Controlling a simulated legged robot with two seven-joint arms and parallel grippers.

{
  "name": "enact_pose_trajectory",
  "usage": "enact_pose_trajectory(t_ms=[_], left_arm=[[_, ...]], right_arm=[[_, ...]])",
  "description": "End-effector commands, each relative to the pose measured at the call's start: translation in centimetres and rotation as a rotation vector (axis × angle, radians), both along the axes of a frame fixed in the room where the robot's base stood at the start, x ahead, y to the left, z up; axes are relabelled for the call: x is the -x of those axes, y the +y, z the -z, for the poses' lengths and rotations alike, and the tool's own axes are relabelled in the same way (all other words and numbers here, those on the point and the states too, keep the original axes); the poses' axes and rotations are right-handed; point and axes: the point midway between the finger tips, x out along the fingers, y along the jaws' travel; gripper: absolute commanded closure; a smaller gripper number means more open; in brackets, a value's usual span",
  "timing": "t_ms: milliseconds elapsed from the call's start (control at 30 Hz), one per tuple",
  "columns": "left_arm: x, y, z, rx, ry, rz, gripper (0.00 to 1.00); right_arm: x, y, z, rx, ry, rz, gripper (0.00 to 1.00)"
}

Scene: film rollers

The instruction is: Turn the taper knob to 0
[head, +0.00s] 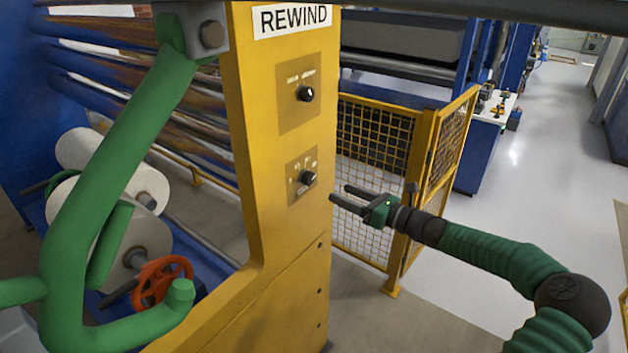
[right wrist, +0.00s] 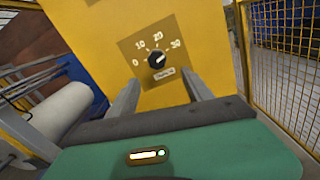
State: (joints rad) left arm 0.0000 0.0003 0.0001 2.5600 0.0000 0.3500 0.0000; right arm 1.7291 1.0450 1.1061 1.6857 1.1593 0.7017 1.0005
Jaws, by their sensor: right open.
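The yellow REWIND post carries two black knobs on brown plates. The lower knob (head: 307,178) faces my right gripper (head: 338,195). It shows in the right wrist view as a round black knob (right wrist: 156,60) on a dial plate (right wrist: 135,48) marked 0, 10, 20 and 30. Its pale mark points up and right, toward the 30 side. The name label under it is too blurred to read. My right gripper (right wrist: 158,95) is open and empty, its fingers apart on either side below the knob, not touching it. My left gripper is not in view.
The upper knob (head: 305,93) sits above on the same post (head: 255,150). A yellow mesh fence (head: 375,135) stands behind my right gripper. Grey floor lies open at right.

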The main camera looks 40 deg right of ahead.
Motion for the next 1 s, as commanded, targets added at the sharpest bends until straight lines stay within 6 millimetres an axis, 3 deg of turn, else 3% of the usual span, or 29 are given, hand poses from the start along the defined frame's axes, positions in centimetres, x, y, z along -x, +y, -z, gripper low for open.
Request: enact_pose_trajectory(t_ms=[200, 400, 767, 1000], left_arm=[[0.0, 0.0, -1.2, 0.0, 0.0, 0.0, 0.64], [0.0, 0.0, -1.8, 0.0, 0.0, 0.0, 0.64], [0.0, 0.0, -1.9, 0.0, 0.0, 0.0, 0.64], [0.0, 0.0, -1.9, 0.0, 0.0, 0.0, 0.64]], right_arm=[[-5.7, 1.8, -0.3, 0.0, -0.001, -0.005, 0.41], [-9.3, 2.5, -0.2, 0.002, 0.0, -0.001, 0.41], [-10.3, 2.7, 0.0, 0.002, 0.001, 0.0, 0.41], [-10.4, 2.8, 0.0, 0.003, 0.001, 0.0, 0.7]])
